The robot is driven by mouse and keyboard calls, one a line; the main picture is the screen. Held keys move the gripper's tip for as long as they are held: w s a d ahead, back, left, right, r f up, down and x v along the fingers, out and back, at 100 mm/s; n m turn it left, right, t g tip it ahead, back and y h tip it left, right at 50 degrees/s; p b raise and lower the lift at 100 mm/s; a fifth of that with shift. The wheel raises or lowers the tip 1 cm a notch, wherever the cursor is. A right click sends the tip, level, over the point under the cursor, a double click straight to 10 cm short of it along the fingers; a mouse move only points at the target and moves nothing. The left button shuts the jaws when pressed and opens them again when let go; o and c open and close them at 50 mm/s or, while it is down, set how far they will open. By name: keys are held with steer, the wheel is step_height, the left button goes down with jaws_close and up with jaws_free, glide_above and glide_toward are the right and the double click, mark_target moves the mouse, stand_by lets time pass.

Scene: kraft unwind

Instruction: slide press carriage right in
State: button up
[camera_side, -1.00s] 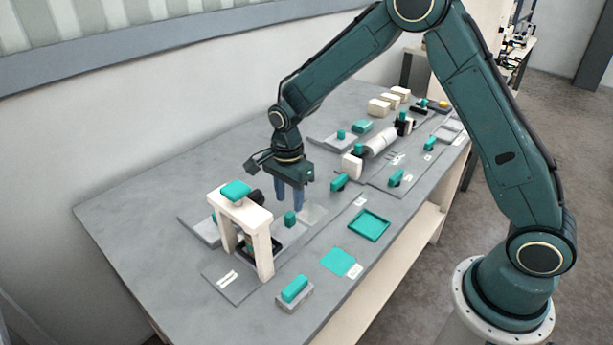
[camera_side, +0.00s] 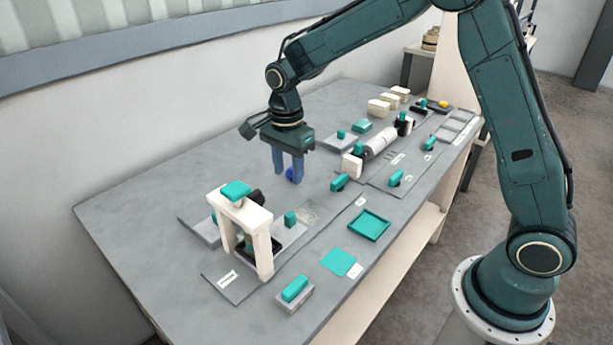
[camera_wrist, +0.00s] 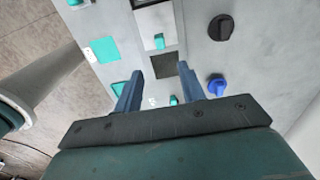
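The white press frame (camera_side: 262,220) with a teal top pad (camera_side: 236,190) stands at the front left in the side view. The carriage's upright teal handle (camera_side: 290,218) is at the frame's right side. The handle also appears in the wrist view (camera_wrist: 158,41), on a pale plate. My gripper (camera_side: 288,175) is above the table, behind and right of the frame, apart from the handle. In the wrist view my gripper (camera_wrist: 161,70) has its two blue fingers apart with nothing held between them. The carriage's part under the frame is mostly hidden.
A blue knob (camera_wrist: 217,84) and a black knob (camera_wrist: 222,27) stand right of the fingers in the wrist view. A teal tray (camera_side: 368,226) and teal mat (camera_side: 338,262) lie near the front edge. A white roller (camera_side: 380,141) is further right. The back-left table is clear.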

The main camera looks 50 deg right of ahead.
mark_target(290, 214)
steer(key=shift+d, duration=0.1)
steer(key=d+y, duration=0.2)
steer(key=d+f+y, duration=0.1)
steer(key=d+y, duration=0.1)
steer(key=d, duration=0.1)
steer(key=shift+y, duration=0.3)
steer(key=shift+f, duration=0.1)
steer(key=x, duration=1.3)
steer(key=shift+f, duration=0.3)
jaws_close()
